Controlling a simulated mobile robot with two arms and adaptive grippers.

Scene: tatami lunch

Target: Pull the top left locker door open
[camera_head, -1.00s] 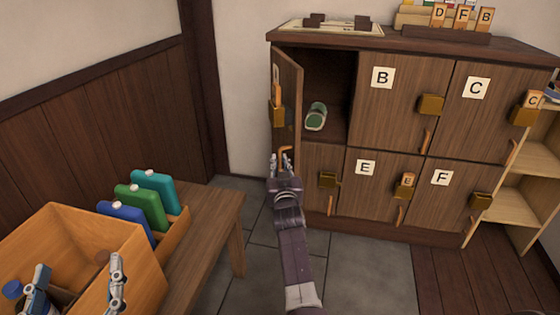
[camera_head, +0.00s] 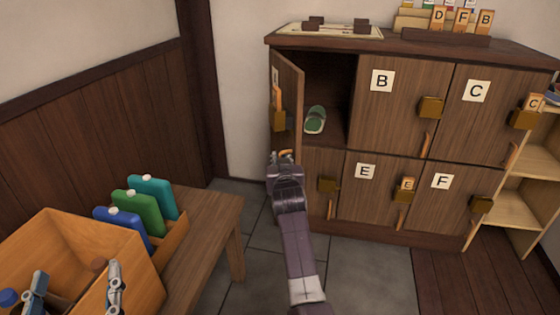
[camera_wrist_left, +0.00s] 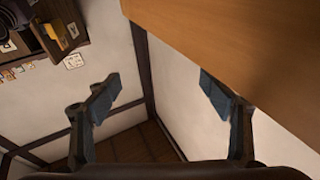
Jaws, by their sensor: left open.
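The top left locker door (camera_head: 287,85) stands ajar, swung out toward me from its left hinge side, with a brass lock block and an orange tag on its face. Its orange handle (camera_head: 286,153) is low on the door. My right gripper (camera_head: 282,158) is at this handle, below the door; whether its fingers are closed on it I cannot tell. A green object (camera_head: 316,120) lies inside the open compartment. My left gripper (camera_head: 75,278) is open and empty at the lower left, over the wooden box; its spread fingers show in the left wrist view (camera_wrist_left: 165,95).
The lockers B (camera_head: 400,100), C, E and F are shut. A wooden box (camera_head: 70,235) and blue, green and teal flasks (camera_head: 138,212) in a holder stand on a low table (camera_head: 220,215) at left. Open shelves (camera_head: 520,205) stand at right. Floor between table and lockers is clear.

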